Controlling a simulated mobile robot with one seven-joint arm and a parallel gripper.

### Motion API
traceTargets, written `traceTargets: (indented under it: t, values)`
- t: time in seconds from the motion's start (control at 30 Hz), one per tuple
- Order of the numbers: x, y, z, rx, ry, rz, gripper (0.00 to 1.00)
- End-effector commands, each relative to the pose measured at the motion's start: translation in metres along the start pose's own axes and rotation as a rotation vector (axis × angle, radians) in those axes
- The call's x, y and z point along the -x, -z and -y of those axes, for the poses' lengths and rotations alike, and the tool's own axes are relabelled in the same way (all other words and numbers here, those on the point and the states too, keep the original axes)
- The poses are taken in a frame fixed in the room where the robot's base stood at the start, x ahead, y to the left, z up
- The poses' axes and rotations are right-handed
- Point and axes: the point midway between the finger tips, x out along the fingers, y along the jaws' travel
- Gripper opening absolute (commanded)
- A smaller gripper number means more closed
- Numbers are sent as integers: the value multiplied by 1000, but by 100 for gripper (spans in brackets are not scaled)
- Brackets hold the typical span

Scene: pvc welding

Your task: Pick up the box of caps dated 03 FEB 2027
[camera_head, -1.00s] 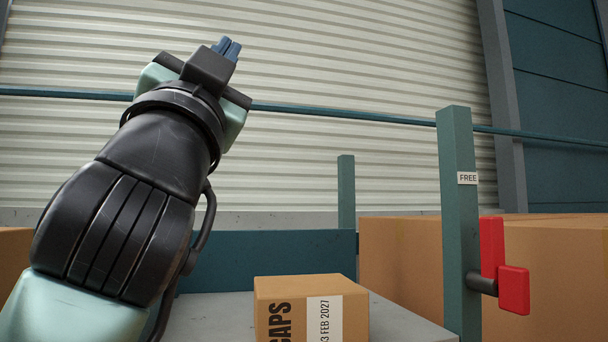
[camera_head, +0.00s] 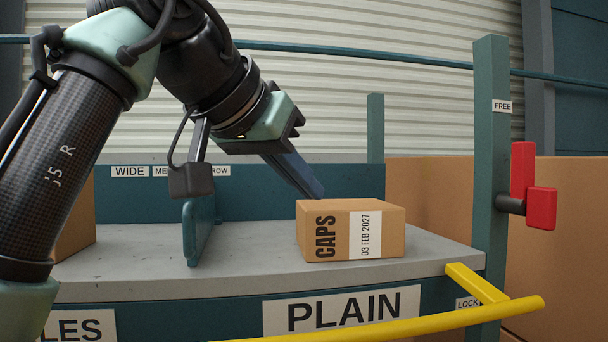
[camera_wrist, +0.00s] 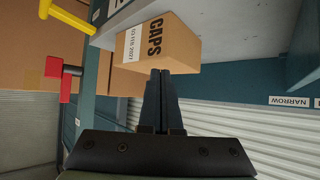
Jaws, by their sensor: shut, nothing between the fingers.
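The box of caps (camera_head: 318,232) is a brown carton marked CAPS with a white strip reading 03 FEB 2027. It sits on the grey shelf (camera_head: 240,272), right of the teal divider, above the PLAIN label. My gripper (camera_head: 316,192) is shut and empty, its blue fingers pointing down and right at the box's rear top edge. Whether they touch it cannot be told. In the wrist view the box (camera_wrist: 172,42) lies just beyond the shut fingertips (camera_wrist: 160,73), and its CAPS face shows.
A teal divider (camera_head: 198,230) stands left of the box. Another carton (camera_head: 75,222) is at the far left. A teal post (camera_head: 490,150) with a red handle (camera_head: 541,206) stands at the right. A yellow bar (camera_head: 440,318) crosses the front. Large cartons (camera_head: 560,250) fill the right.

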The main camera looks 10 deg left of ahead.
Motion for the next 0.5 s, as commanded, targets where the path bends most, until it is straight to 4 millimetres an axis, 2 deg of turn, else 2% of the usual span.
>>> traceTargets:
  t: [0.03,0.33,0.47,0.5]
  values:
    - [-6,10,-1,1,-2,3,0]
    - [-59,48,0,2,0,2,0]
    - [-78,60,0,1,2,1,0]
    - [-79,53,2,0,5,1,0]
